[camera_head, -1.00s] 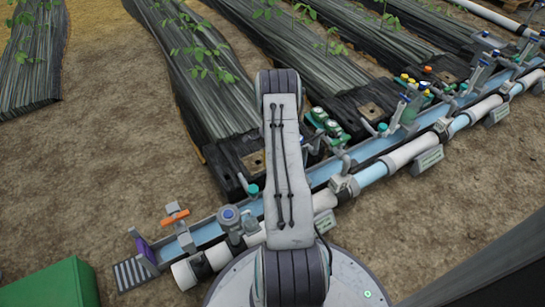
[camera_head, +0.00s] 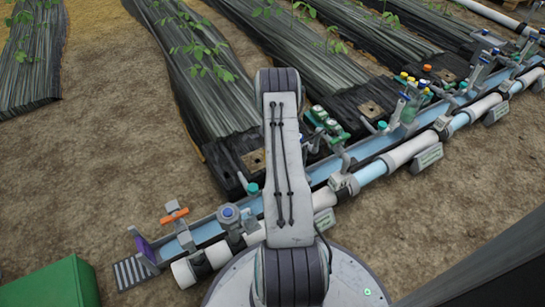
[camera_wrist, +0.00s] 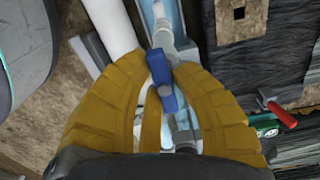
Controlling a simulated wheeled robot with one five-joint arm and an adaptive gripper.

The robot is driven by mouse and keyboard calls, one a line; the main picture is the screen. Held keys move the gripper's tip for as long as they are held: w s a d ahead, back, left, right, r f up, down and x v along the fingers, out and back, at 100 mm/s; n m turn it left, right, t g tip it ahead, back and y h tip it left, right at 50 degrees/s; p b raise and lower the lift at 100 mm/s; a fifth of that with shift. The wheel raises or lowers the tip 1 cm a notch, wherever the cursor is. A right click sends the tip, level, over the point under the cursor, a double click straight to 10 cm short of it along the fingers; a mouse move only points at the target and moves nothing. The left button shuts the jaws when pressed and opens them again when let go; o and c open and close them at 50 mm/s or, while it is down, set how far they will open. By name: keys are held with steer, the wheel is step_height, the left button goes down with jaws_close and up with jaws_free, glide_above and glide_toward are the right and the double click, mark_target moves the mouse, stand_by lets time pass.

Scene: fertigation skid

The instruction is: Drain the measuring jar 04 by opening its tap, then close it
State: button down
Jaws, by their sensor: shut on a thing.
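In the wrist view, my gripper (camera_wrist: 160,66) has its two yellow fingers on either side of a blue tap handle (camera_wrist: 161,72), shut on it. The handle stands over a grey fitting on the pipework. A clear, bluish part (camera_wrist: 183,126), perhaps the measuring jar, shows between the fingers below the handle. I cannot read a number 04 on it, and the fingers hide much of it. In the head view my arm hides the gripper and this tap. I cannot tell whether the tap is open.
A pale blue channel (camera_head: 205,232) and a white pipe (camera_head: 324,199) run diagonally across the head view. An orange-handled valve (camera_head: 174,215) stands at lower left. Green-and-white gauges (camera_head: 327,124) and several blue-topped taps stand further right. A green box (camera_head: 52,285) is at bottom left.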

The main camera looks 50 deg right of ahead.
steer(key=m, duration=0.5)
steer(key=shift+w+d+r+b, duration=0.2)
steer(key=shift+w+b, duration=0.2)
steer(key=m, duration=0.5)
steer(key=m+b, duration=0.1)
steer(key=m, duration=0.3)
steer(key=shift+m, duration=0.3)
steer(key=m, duration=0.4)
steer(key=shift+s+d+m, duration=0.1)
steer(key=shift+m, duration=0.2)
steer(key=c, duration=1)
jaws_free()
steer(key=shift+d, duration=0.1)
steer(key=shift+c, duration=0.2)
steer(key=shift+r, duration=0.2)
steer(key=r+p, duration=0.2)
steer(key=r, duration=0.1)
steer(key=r+p, duration=0.2)
steer(key=r, duration=0.1)
steer(key=r+p, duration=0.2)
steer(key=r, duration=0.1)
steer(key=shift+s+a+r, duration=0.15)
steer(key=shift+a+r, duration=0.05)
steer(key=shift+a, duration=0.15)
